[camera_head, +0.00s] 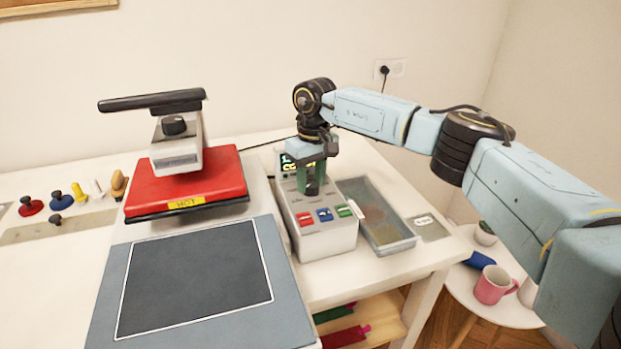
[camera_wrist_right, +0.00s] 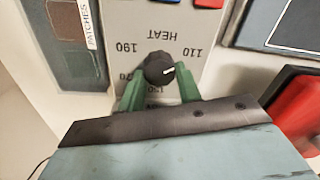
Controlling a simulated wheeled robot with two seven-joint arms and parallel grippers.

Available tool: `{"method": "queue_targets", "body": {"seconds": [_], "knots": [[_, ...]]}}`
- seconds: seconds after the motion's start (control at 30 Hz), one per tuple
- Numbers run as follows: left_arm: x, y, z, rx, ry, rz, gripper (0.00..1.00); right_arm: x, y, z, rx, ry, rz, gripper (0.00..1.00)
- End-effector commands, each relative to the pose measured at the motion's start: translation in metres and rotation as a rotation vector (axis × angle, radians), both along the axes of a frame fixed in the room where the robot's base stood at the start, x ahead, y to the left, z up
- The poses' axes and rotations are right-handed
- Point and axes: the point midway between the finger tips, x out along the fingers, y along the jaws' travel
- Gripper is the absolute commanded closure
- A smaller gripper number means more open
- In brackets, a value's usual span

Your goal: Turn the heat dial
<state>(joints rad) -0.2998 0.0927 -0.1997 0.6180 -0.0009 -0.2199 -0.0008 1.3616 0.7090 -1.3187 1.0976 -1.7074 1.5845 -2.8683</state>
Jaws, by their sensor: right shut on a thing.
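The heat dial (camera_wrist_right: 159,68) is a small black knob with a white mark, on the pale face of the control box (camera_head: 325,237). In the right wrist view it sits below the HEAT label, with numbers such as 190 and 110 around it. My right gripper (camera_wrist_right: 160,84) has its green fingers on either side of the dial, shut on it. My left gripper is not in view.
A heat press with a red upper plate (camera_head: 185,177) marked HOT stands left of the box. A patch tray (camera_head: 378,240) lies to its right. Red, blue and green buttons (camera_head: 325,214) are at the box's front. A side table holds a pink mug (camera_head: 491,286).

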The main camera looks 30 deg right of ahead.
Motion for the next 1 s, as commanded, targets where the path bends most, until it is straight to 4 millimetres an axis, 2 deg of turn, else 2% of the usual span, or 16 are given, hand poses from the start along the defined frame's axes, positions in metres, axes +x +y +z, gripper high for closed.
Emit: {"method": "queue_targets", "body": {"seconds": [0.07, 0.1, 0.27, 0.53, 0.67, 0.77, 1.0], "knots": [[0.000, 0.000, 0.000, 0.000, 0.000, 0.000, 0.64, 0.001, 0.000, 0.002, 0.001, -0.005, 0.002, 0.89], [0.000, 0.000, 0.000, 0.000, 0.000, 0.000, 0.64, 0.001, 0.000, 0.002, 0.001, -0.005, 0.002, 0.63], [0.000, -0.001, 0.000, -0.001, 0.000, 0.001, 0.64, 0.001, 0.000, 0.001, 0.000, -0.003, 0.001, 0.44], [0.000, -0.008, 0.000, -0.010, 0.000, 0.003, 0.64, 0.000, 0.000, 0.001, 0.000, -0.002, 0.000, 0.44], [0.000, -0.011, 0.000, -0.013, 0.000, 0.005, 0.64, 0.001, -0.001, 0.011, 0.000, -0.004, 0.000, 0.44], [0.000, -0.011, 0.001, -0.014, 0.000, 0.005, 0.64, 0.001, -0.002, 0.028, 0.001, -0.006, -0.001, 0.44], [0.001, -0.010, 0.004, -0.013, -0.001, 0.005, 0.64, 0.001, -0.004, 0.084, 0.002, -0.007, 0.000, 0.44]]}}
